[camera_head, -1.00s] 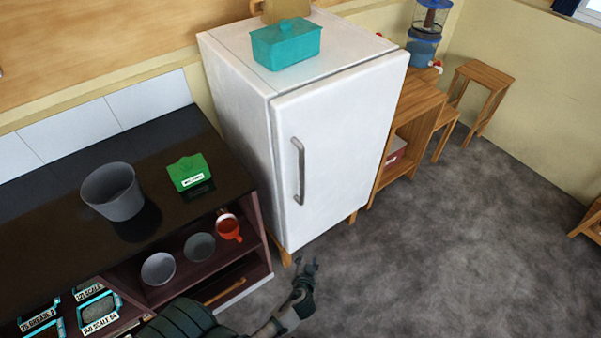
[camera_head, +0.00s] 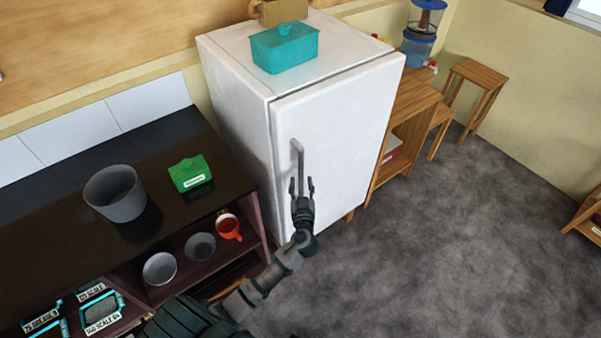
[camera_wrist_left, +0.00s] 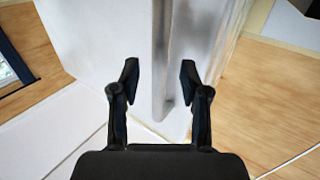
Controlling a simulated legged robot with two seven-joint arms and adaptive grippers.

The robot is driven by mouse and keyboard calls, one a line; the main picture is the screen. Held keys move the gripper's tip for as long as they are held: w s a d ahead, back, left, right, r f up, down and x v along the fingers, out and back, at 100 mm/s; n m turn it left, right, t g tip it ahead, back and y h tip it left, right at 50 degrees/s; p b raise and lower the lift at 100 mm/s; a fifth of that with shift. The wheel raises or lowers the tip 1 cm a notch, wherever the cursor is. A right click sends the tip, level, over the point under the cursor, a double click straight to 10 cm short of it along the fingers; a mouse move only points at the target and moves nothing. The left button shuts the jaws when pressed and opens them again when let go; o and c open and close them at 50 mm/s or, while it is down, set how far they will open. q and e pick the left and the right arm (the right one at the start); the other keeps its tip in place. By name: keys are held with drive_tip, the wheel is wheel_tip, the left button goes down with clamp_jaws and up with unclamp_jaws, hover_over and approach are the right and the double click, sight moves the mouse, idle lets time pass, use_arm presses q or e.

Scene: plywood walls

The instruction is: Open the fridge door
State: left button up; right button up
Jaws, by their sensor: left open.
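The white fridge (camera_head: 335,135) stands against the wall with its door shut. Its grey vertical handle (camera_head: 297,155) is on the left side of the door. My left gripper (camera_head: 301,186) is open at the lower part of the handle, its fingers on either side of it in the head view. In the left wrist view the handle (camera_wrist_left: 161,60) runs down between the two open fingers (camera_wrist_left: 158,80). I cannot tell whether they touch it. The handle's lower end is partly hidden by the gripper in the head view. My right gripper is not in view.
A teal box (camera_head: 284,47) sits on top of the fridge. To the left, a dark counter (camera_head: 60,190) holds a grey bucket (camera_head: 115,193) and a green box (camera_head: 190,173), with cups on the shelf below. The grey floor (camera_head: 440,240) in front and to the right is clear.

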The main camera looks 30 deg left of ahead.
sight(301, 177)
use_arm(q)
drive_tip(key=x, duration=0.4)
drive_tip(key=shift+w+a, duration=0.2)
drive_tip(key=shift+w, duration=0.05)
clamp_jaws()
